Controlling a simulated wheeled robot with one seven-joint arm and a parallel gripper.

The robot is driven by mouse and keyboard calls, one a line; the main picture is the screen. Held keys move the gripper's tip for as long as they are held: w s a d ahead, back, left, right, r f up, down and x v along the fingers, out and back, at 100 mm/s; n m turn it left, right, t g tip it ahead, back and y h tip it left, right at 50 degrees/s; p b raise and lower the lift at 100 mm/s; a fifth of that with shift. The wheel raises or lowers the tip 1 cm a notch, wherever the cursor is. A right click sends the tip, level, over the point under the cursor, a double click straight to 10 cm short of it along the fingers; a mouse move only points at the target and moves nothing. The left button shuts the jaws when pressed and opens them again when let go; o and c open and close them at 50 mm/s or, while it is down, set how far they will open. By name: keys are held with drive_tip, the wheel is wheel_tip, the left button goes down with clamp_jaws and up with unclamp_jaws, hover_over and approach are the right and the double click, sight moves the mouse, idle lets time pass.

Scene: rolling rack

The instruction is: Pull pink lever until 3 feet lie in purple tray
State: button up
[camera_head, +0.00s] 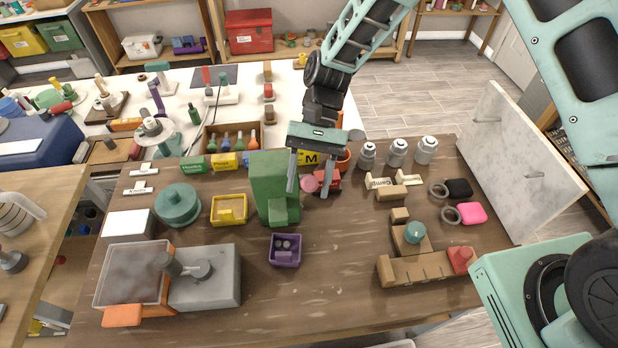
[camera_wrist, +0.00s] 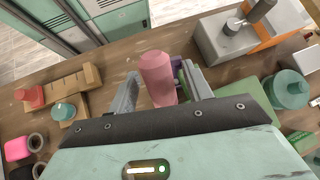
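The green dispenser box (camera_head: 268,180) stands upright on the table with a small chute at its front. The pink lever (camera_head: 309,184) is at its right side; in the wrist view it is a pink cylinder (camera_wrist: 157,78). My gripper (camera_head: 309,193) is open, with one finger on each side of the pink lever; the wrist view shows gaps beside it. The purple tray (camera_head: 285,262) sits in front of the chute. Two small round grey feet (camera_head: 283,244) show in it; whether another is there is unclear. In the wrist view the lever and finger mostly hide the tray.
A red block (camera_head: 328,181) is just right of the lever. A yellow tray (camera_head: 229,221) and a green round container (camera_head: 177,204) are left of the dispenser. A wooden fixture (camera_head: 420,268) stands at the right. The table's front middle is clear.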

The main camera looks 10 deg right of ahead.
drive_tip(key=b+v, duration=0.6)
drive_tip(key=v, duration=1.1)
drive_tip(key=shift+w, duration=0.2)
drive_tip(key=shift+d, duration=0.1)
